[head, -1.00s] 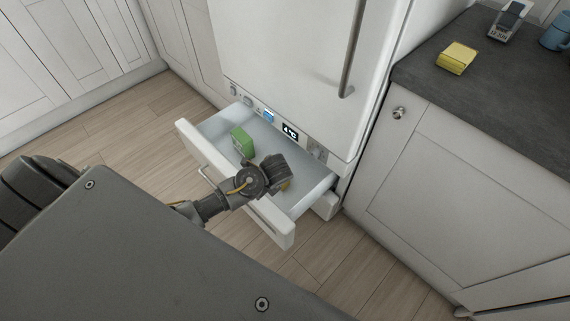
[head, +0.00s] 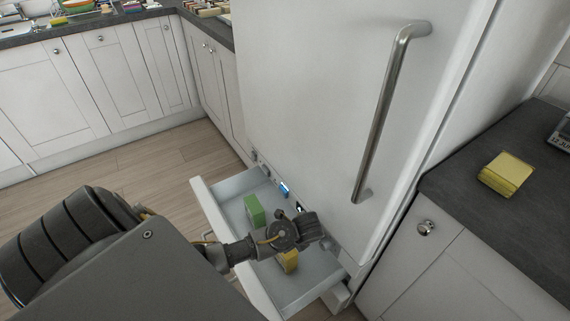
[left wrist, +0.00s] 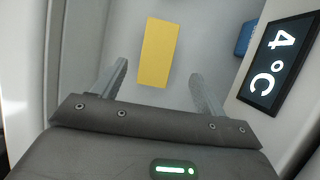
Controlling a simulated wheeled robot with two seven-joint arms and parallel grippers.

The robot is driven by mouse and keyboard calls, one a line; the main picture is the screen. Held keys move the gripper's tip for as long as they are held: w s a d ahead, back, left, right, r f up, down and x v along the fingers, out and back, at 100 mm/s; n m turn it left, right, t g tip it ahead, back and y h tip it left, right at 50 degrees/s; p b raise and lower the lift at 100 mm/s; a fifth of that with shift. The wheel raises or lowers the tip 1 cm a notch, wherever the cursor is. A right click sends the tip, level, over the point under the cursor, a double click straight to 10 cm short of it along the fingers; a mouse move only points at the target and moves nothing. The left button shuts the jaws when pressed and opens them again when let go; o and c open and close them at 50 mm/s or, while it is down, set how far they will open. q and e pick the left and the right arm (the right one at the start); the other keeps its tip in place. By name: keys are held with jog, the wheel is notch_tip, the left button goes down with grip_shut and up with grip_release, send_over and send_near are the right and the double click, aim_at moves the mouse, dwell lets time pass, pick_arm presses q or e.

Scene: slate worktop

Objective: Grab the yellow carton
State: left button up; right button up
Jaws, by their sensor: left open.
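The yellow carton (head: 289,260) lies in the open fridge drawer (head: 231,187), partly covered by my left arm in the head view. In the left wrist view the yellow carton (left wrist: 158,53) stands out against the pale drawer floor, just beyond and between the fingertips. My left gripper (left wrist: 160,72) is open and empty, with one finger to each side of the carton's near end. In the head view its fingers are hidden behind the wrist. A green carton (head: 255,211) stands in the drawer, left of the yellow one. My right gripper is not in view.
The white fridge door (head: 320,90) with its long handle (head: 383,115) rises behind the drawer. A 4 °C display (left wrist: 281,62) sits close on the right in the wrist view. A yellow block (head: 506,174) lies on the slate worktop (head: 480,215) at right.

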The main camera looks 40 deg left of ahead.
aim_at(288, 262)
pick_arm(q)
jog(key=x, duration=0.3)
jog(key=shift+b, duration=0.3)
jog(key=shift+a+f, duration=0.1)
jog(key=shift+f, duration=0.05)
jog(key=b+x, duration=0.1)
jog(key=x, duration=0.1)
jog(key=b+x, duration=0.1)
jog(key=x, duration=0.1)
jog(key=shift+s+f, duration=0.2)
jog(key=shift+f, duration=0.2)
jog(key=shift+a+f, duration=0.15)
jog(key=shift+f, duration=0.05)
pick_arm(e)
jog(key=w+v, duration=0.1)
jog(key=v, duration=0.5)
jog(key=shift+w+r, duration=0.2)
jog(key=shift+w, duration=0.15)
pick_arm(q)
jog(key=shift+f+p, duration=0.2)
jog(key=shift+p, duration=0.15)
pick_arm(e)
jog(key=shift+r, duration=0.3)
pick_arm(q)
grip_shut()
